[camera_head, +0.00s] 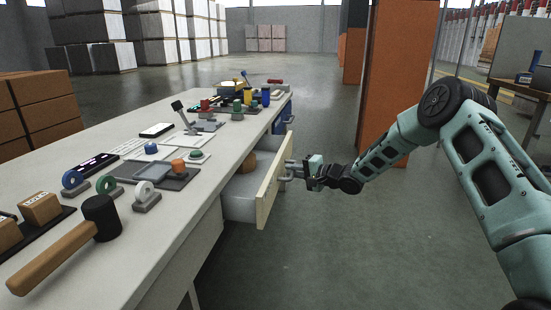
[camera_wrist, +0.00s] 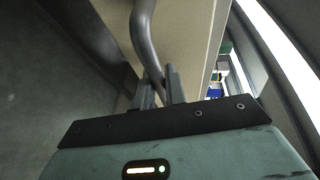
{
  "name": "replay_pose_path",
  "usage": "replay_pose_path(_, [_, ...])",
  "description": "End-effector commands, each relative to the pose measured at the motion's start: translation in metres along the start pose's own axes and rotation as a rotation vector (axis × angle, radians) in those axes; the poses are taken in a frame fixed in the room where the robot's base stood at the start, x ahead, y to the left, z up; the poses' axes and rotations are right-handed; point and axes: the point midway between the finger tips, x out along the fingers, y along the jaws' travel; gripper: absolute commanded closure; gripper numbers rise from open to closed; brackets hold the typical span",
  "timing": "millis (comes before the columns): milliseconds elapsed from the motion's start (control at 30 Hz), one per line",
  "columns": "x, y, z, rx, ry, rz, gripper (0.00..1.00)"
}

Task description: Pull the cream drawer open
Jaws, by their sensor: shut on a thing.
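The cream drawer (camera_head: 268,196) stands out from the side of the long workbench, open, with its pale inside showing. A rounded brown thing (camera_head: 249,162) lies inside it. My gripper (camera_head: 289,171) is at the drawer's front, shut on its grey bar handle (camera_head: 285,178). In the wrist view the handle (camera_wrist: 145,38) curves down to my gripper (camera_wrist: 161,84), whose two fingers close around it. The cream front (camera_wrist: 187,35) lies just behind the handle. How far the drawer's inside reaches under the bench is hidden.
The workbench top (camera_head: 182,228) holds a mallet (camera_head: 99,218), tape rolls, trays, a clamp and several small coloured items. A blue drawer (camera_head: 282,117) sits farther along the bench. An orange pillar (camera_head: 395,85) stands behind my arm. The floor right of the drawer is clear.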

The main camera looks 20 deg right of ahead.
Motion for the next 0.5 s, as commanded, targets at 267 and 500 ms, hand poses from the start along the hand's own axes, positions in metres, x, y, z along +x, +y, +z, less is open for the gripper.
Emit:
replay_pose_path(267, [-0.075,0.01,-0.032,0.003,0.003,0.004,1.0])
replay_pose_path(500, [-0.135,0.025,-0.056,0.001,0.003,0.003,1.0])
